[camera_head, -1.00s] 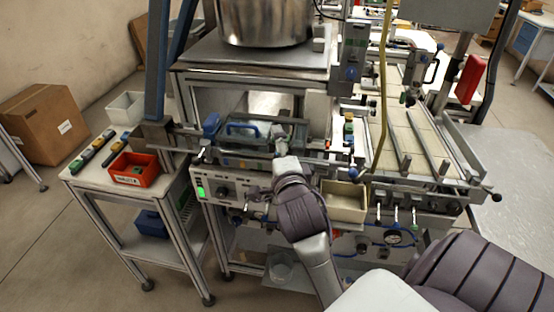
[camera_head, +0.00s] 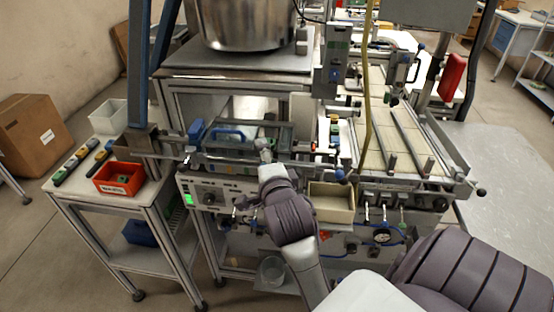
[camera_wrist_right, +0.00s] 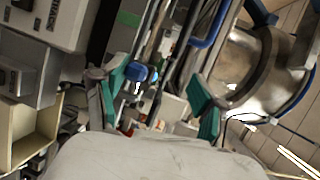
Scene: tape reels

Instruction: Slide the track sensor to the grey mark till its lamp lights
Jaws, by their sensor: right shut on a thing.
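I cannot make out the grey mark or the sensor's lamp. My left gripper is not in view.
A beige bin (camera_head: 331,203) hangs right of my wrist. An orange bin (camera_head: 118,179) stands on the left side table. A steel pot (camera_head: 250,22) stands above, behind the rail.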

